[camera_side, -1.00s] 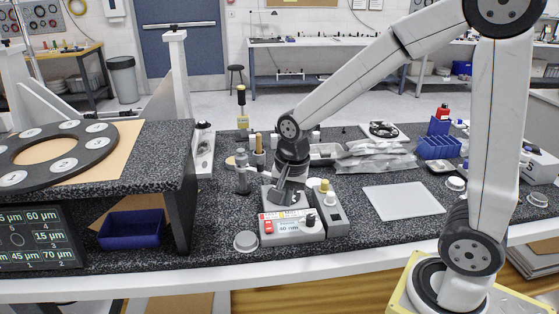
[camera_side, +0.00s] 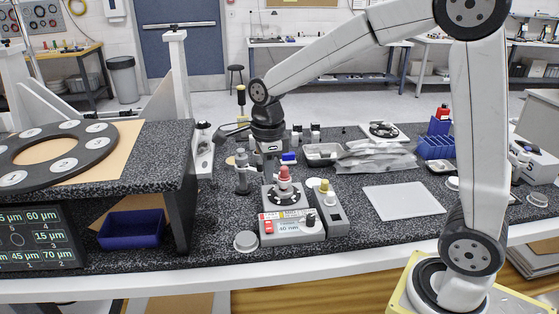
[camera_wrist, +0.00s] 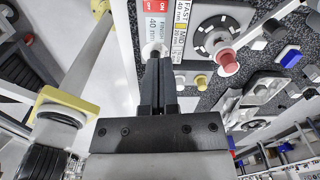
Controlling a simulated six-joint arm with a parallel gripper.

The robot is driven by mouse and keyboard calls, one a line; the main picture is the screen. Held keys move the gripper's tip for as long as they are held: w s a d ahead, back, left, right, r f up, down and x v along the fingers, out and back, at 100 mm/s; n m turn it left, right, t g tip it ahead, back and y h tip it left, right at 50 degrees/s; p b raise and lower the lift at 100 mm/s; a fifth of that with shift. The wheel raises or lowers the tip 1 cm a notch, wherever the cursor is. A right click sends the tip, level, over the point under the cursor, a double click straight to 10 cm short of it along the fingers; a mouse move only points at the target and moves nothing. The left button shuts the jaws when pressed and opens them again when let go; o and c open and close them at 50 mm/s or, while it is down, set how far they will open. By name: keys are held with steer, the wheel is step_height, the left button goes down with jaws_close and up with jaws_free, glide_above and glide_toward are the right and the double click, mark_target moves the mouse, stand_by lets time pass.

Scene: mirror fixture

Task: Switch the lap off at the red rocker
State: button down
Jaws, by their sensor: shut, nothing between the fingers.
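The lap (camera_side: 292,238) is a grey unit near the front of the bench. Its red rocker (camera_side: 267,227) is at the front left of its face, and it shows at the top of the wrist view (camera_wrist: 157,7), with ON and OFF lettering. I cannot tell which way the rocker is tipped. A red knob (camera_side: 284,174) stands on the lap's round plate (camera_wrist: 208,38).
A small unit with a yellow knob (camera_side: 324,186) stands right of the lap. A post (camera_side: 242,175) stands behind left, near the raised granite block (camera_side: 150,170). A white pad (camera_side: 403,201) lies to the right. A round grey cap (camera_side: 246,241) sits front left.

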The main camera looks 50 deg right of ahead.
mark_target(268, 227)
steer(key=shift+w+r+m, duration=0.3)
steer(key=shift+r+m, duration=0.1)
steer(key=shift+m, duration=0.5)
steer(key=shift+f, duration=0.2)
step_height(268, 227, down, 14)
steer(key=shift+r, duration=0.2)
stand_by(0.3)
steer(key=shift+d+f, duration=0.1)
steer(key=shift+f, duration=0.1)
steer(key=shift+s+g, duration=0.2)
steer(key=shift+g, duration=0.1)
stand_by(0.4)
steer(key=shift+s+a+r, duration=0.25)
steer(key=shift+s+a, duration=0.1)
steer(key=shift+a, duration=0.2)
